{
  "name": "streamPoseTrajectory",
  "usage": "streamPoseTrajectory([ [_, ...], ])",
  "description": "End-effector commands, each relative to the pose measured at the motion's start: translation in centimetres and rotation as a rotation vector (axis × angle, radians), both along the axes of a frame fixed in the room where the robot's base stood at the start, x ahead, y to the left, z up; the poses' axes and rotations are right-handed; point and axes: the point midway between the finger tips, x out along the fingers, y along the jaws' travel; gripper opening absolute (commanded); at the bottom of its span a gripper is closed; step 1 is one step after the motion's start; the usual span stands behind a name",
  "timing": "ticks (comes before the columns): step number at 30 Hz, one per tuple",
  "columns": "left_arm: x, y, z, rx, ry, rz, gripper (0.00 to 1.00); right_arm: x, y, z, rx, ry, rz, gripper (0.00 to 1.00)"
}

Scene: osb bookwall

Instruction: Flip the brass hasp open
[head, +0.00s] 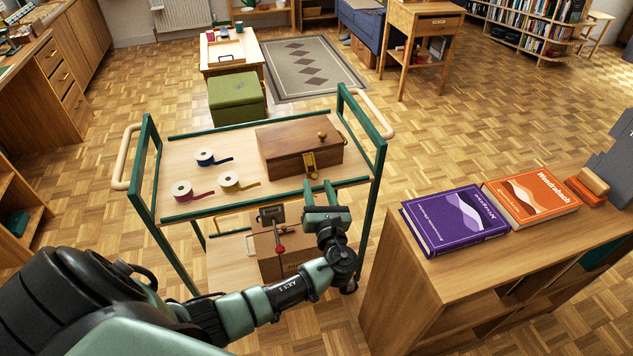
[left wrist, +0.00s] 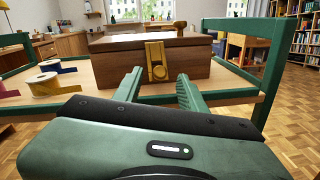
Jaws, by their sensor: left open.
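The brass hasp (head: 310,163) hangs on the front face of a brown wooden box (head: 278,150), which stands shut on the top shelf of a green-framed cart (head: 150,165). In the left wrist view the hasp (left wrist: 156,62) lies flat against the front of the box (left wrist: 112,68). My left gripper (head: 320,192) is in front of the hasp at the cart's near edge. In the left wrist view its fingers (left wrist: 158,88) are apart, one on each side below the hasp, with nothing between them. My right gripper is not in view.
Several ribbon rolls (head: 206,158) lie on the cart's left part. A cardboard box (head: 270,262) sits on the lower shelf. To the right, a wooden shelf unit (head: 400,275) bears a purple book (head: 455,218) and an orange book (head: 532,195).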

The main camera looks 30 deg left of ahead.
Motion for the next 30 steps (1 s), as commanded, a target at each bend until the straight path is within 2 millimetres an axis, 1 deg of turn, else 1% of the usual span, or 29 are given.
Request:
streamPoseTrajectory([
  [1,0.5,0.6,0.0,0.002,0.0,0.002,0.41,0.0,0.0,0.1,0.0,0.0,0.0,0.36],
  [3,1.1,1.1,0.0,0.0,0.0,0.0,0.41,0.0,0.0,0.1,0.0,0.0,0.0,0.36],
  [6,1.6,1.6,-0.1,-0.001,0.001,0.0,0.41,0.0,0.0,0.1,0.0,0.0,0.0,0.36],
  [15,1.8,1.8,-0.1,-0.002,0.001,-0.001,0.41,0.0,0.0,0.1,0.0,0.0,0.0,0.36],
  [16,1.8,1.8,-0.1,-0.002,0.001,-0.001,0.36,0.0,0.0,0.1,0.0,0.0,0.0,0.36],
  [17,1.8,1.8,-0.1,-0.002,0.001,-0.001,0.27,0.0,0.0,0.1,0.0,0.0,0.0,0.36],
  [18,1.8,1.8,-0.1,-0.002,0.001,-0.001,0.16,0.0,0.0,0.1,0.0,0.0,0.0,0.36],
  [20,1.8,1.8,-0.1,-0.003,0.002,0.0,0.0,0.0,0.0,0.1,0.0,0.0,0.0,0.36],
  [30,1.8,1.8,-0.1,-0.003,0.002,0.0,0.0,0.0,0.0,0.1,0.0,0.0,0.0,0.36],
])
